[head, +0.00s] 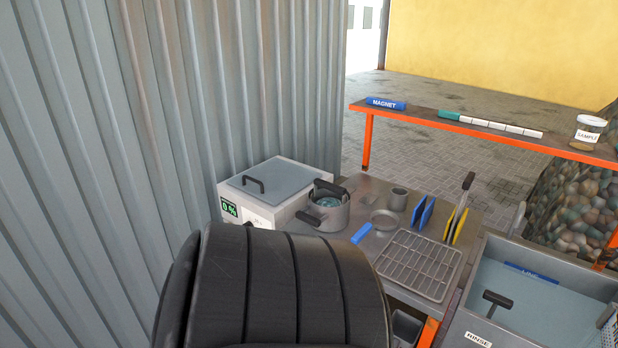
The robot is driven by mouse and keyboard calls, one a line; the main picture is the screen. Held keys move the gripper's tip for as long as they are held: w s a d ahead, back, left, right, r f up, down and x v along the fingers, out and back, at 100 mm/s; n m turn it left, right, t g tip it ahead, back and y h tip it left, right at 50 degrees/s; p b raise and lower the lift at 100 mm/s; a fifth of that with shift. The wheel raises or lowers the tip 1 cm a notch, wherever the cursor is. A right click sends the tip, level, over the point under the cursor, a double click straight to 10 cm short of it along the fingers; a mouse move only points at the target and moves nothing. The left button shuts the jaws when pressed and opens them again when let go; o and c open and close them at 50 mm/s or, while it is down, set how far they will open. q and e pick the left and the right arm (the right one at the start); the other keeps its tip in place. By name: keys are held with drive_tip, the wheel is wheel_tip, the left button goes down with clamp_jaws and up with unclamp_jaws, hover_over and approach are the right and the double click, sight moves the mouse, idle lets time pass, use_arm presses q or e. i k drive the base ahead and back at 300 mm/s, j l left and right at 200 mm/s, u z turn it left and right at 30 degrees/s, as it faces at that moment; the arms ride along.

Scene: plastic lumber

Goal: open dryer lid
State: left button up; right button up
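The dryer is a light grey box (295,205) against the corrugated wall, with a green "0 %" display (229,208) on its front. Its flat grey lid (285,180) lies shut on top. A dark bar handle (253,184) stands on the lid near its left edge. A large black ribbed part, which looks like my own arm, fills the bottom middle and hides the lower front of the dryer. Neither of my grippers shows in the head view.
A pot (326,223) with black handles and teal contents stands close to the dryer's right side. A rinse basin (530,300) is at right, an orange-edged shelf (430,113) behind.

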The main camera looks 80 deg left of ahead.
sight(273, 180)
drive_tip(key=u, duration=1.75)
drive_tip(key=i+j+u, duration=0.1)
drive_tip(key=u, duration=0.3)
drive_tip(key=i+j+u, duration=0.1)
drive_tip(key=u, duration=0.25)
drive_tip(key=i+u, duration=0.2)
drive_tip(key=u, duration=0.2)
